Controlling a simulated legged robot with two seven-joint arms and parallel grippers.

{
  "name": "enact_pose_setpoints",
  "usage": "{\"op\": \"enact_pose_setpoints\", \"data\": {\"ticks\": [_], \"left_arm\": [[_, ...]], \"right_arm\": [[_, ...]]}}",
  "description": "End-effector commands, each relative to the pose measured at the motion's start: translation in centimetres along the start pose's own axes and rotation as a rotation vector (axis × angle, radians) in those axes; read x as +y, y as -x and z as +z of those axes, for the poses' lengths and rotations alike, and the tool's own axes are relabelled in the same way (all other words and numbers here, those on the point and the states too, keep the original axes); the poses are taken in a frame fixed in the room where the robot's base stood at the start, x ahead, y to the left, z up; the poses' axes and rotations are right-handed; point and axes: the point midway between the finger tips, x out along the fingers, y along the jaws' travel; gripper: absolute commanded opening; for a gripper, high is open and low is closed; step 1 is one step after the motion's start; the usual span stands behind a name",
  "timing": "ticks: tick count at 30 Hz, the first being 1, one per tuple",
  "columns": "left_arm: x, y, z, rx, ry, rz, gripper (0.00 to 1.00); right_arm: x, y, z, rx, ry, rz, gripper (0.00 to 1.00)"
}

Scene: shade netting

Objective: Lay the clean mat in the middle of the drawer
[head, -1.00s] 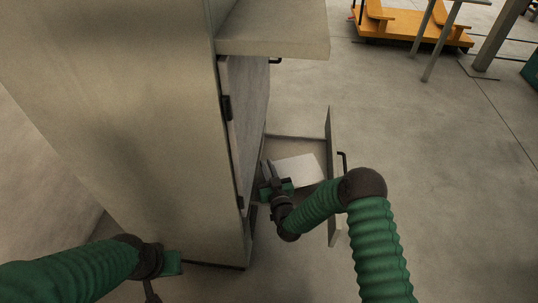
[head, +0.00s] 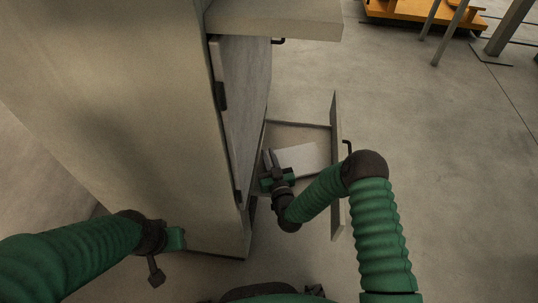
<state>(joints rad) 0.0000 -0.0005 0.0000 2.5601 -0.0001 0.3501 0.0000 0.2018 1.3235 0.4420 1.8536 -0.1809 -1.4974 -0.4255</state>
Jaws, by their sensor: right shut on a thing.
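The mat (head: 301,157) is a pale, flat sheet inside the open drawer (head: 336,190), tilted a little in the picture. My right gripper (head: 271,166) is shut on the mat's left edge, at the cabinet side of the drawer. Part of the mat is hidden behind the gripper, and I cannot tell whether it touches the drawer floor. My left gripper (head: 165,262) is low at the left, in front of the cabinet and away from the drawer; its finger opening is not clear.
The tall grey cabinet (head: 130,110) fills the left, with a door (head: 243,100) above the drawer. An orange cart (head: 425,12) stands far back right.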

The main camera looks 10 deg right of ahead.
Motion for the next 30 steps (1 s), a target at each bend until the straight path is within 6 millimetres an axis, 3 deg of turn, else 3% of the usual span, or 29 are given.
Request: {"op": "enact_pose_setpoints", "data": {"ticks": [10, 11, 15, 24, 28, 30], "left_arm": [[0.0, -0.5, 0.1, 0.0, 0.0, 0.0, 0.36], [0.0, -0.5, 0.1, 0.0, 0.0, 0.0, 0.36], [0.0, -0.6, 0.1, 0.0, 0.0, 0.0, 0.36], [0.0, -0.5, 0.1, 0.0, 0.0, 0.0, 0.36], [0.0, 0.7, -0.1, 0.0, 0.0, 0.0, 0.36], [0.0, 1.6, -0.4, 0.0, 0.0, 0.0, 0.36]], "right_arm": [[0.1, 0.0, 0.9, -0.001, 0.0, 0.001, 0.0], [0.1, 0.0, 1.0, -0.003, 0.0, 0.001, 0.15], [0.1, 0.0, 1.2, -0.006, 0.001, 0.002, 0.33], [0.2, 0.1, 1.3, -0.01, 0.001, 0.002, 0.34], [0.2, 0.1, -0.5, -0.009, 0.0, 0.002, 0.34], [0.0, 1.7, -0.4, -0.014, 0.0, -0.002, 0.34]]}}
